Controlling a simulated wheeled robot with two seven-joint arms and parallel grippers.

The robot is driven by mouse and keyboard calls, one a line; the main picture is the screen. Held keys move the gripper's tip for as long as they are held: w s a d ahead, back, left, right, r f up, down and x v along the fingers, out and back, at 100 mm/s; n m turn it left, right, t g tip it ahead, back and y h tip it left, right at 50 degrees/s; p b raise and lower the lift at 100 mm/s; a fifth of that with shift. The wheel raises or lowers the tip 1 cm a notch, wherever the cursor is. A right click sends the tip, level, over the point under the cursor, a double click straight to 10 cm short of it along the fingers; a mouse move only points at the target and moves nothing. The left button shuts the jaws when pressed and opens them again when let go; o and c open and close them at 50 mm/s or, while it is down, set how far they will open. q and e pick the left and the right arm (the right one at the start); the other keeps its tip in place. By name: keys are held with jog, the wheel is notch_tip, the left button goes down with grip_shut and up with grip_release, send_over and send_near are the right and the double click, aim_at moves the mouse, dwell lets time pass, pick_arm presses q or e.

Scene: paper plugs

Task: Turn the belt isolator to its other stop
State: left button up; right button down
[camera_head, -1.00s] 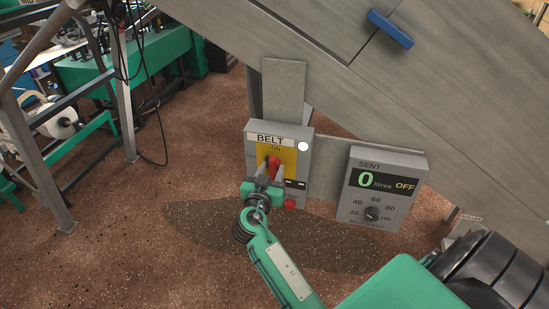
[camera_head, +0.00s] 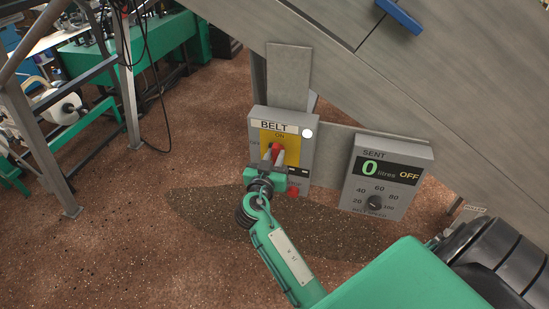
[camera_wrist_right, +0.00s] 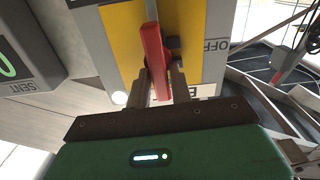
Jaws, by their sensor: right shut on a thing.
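The belt isolator is a grey box (camera_head: 311,150) with a BELT label, a yellow plate and a red handle (camera_head: 275,147). My right gripper (camera_head: 276,160) is in front of the box, shut on the red handle. In the right wrist view, the red handle (camera_wrist_right: 152,45) runs nearly straight up the picture between the two fingers of the right gripper (camera_wrist_right: 163,78). The OFF mark (camera_wrist_right: 215,45) is beside it. The ON mark (camera_head: 280,135) shows above the handle in the head view. The fingers hide part of the handle. My left gripper is out of view.
A sloping grey panel (camera_head: 370,85) overhangs behind.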

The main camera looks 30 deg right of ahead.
jog(key=shift+w+f+n+b, duration=0.15)
jog(key=shift+n+b, duration=0.45)
jog(key=shift+n, duration=0.4)
jog(key=shift+a+n+b, duration=0.15)
jog(key=shift+n+b, duration=0.2)
jog(key=shift+n, duration=0.45)
jog(key=shift+w+a+f+n+p, duration=0.15)
jog(key=shift+n+p, duration=0.2)
jog(key=shift+n, duration=1.9)
jog(key=shift+w+f+n+p, duration=0.15)
jog(key=shift+n+p, duration=0.15)
jog(key=shift+n, duration=2)
jog(key=shift+a+f+n+p, duration=0.15)
jog(key=shift+n+p, duration=0.2)
jog(key=shift+n, duration=1.9)
jog(key=c, duration=1.4)
grip_release()
jog(key=shift+o, duration=0.2)
jog(key=shift+f, duration=0.1)
